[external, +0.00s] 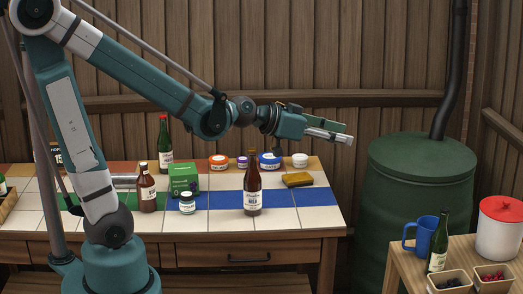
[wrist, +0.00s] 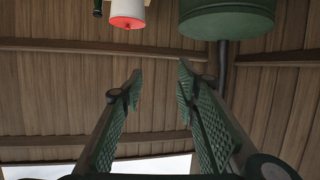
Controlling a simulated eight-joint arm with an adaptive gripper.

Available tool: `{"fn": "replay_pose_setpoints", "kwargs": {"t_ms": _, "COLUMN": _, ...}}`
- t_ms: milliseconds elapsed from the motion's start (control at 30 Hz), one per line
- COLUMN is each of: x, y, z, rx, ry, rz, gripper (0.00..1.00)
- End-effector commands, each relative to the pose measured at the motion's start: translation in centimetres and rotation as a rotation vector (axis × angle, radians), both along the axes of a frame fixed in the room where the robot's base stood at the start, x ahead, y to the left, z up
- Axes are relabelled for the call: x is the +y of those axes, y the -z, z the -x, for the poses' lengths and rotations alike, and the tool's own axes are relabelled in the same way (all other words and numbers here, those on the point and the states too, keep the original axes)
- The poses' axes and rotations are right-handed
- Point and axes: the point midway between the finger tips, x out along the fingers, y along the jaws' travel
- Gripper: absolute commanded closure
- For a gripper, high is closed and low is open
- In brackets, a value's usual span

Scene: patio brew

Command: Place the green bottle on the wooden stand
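A green bottle (external: 438,243) with a white label stands upright on the wooden side table at the right. Its dark green lower part seems to show at the top of the wrist view (wrist: 97,8). Another green bottle (external: 165,142) with a red cap stands at the back of the tiled table. I cannot tell for sure which piece is the wooden stand; the small wooden side table (external: 395,268) and a flat brown block (external: 297,180) are both in view. My gripper (external: 345,134) is raised above the tiled table's right end, apart from everything. In the wrist view its fingers (wrist: 158,80) are apart and empty.
A blue mug (external: 421,235), a white pot with a red lid (external: 500,230) and berry trays (external: 490,278) crowd the side table. A green barrel (external: 420,200) stands behind it. Brown bottles (external: 252,185), jars and a green box (external: 184,179) stand on the tiled table.

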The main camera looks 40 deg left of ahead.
Motion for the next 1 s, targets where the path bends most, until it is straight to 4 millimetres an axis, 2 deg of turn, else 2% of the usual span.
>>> {"fn": "replay_pose_setpoints", "kwargs": {"t_ms": 33, "x": 1.4, "y": 0.2, "z": 0.5, "rx": 0.022, "ry": -0.014, "rz": -0.011, "gripper": 0.69}}
{"fn": "replay_pose_setpoints", "kwargs": {"t_ms": 467, "x": 11.9, "y": 3.4, "z": 6.3, "rx": 0.244, "ry": -0.155, "rz": -0.100, "gripper": 0.69}}
{"fn": "replay_pose_setpoints", "kwargs": {"t_ms": 800, "x": 20.7, "y": 6.3, "z": 12.7, "rx": 0.430, "ry": -0.328, "rz": -0.163, "gripper": 0.69}}
{"fn": "replay_pose_setpoints", "kwargs": {"t_ms": 1000, "x": 25.4, "y": 7.7, "z": 16.7, "rx": 0.527, "ry": -0.442, "rz": -0.191, "gripper": 0.69}}
